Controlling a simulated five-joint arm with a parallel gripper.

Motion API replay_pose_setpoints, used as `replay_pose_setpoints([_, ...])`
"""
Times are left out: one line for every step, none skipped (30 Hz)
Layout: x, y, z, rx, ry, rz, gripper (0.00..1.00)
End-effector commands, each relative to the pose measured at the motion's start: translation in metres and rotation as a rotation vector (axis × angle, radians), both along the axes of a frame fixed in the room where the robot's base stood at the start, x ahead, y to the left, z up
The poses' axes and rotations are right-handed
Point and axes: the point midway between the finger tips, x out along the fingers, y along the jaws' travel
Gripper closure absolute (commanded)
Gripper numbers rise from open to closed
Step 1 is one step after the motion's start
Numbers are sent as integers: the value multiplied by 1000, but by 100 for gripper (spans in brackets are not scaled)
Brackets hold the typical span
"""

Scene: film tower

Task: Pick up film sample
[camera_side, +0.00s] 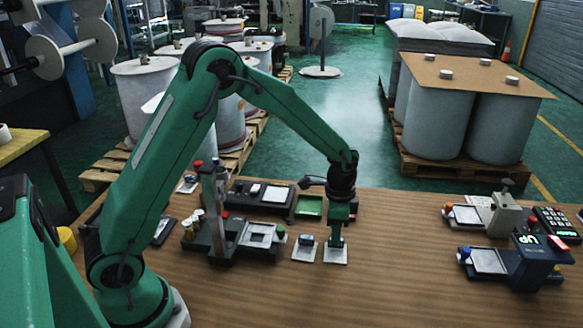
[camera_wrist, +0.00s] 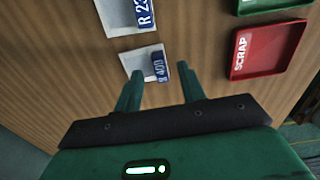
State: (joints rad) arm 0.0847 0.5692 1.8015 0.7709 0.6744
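A white film sample with a blue grip block marked "S 400" (camera_wrist: 143,62) lies flat on the wooden table. It also shows below my gripper in the side view (camera_side: 336,257). My gripper (camera_side: 337,241) points down over it. In the wrist view my gripper (camera_wrist: 158,70) is open, with the blue block between its fingertips and a gap visible on each side. A second sample with a blue block marked "R 23" (camera_wrist: 118,17) lies beside it, partly cut off in the wrist view. In the side view this second sample (camera_side: 304,250) is just left.
A red tray marked "SCRAP" (camera_wrist: 268,48) and a green tray (camera_side: 309,207) stand behind the samples. A dark fixture (camera_side: 258,238) with a post stands to the left. Devices, including a lit display (camera_side: 530,255), stand at the right. The table's front middle is clear.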

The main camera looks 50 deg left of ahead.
Motion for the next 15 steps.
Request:
replay_pose_setpoints([-1,0,-7,1,4,0,60])
replay_pose_setpoints([-1,0,-10,0,3,0,60])
replay_pose_setpoints([-1,0,-14,0,3,0,60])
replay_pose_setpoints([-1,0,-17,1,4,0,60])
replay_pose_setpoints([-1,0,-19,0,3,0,60])
replay_pose_setpoints([-1,0,-21,0,1,0,60])
replay_pose_setpoints([0,0,-22,0,1,0,60])
replay_pose_setpoints([0,0,-23,0,0,0,60])
replay_pose_setpoints([0,0,-23,0,0,0,60])
replay_pose_setpoints([0,0,-24,0,0,0,60])
replay_pose_setpoints([0,0,-24,0,0,0,60])
replay_pose_setpoints([0,0,-24,0,0,0,60])
replay_pose_setpoints([0,0,-23,0,0,0,60])
replay_pose_setpoints([0,0,-23,0,0,0,60])
replay_pose_setpoints([0,0,-23,0,0,0,60])
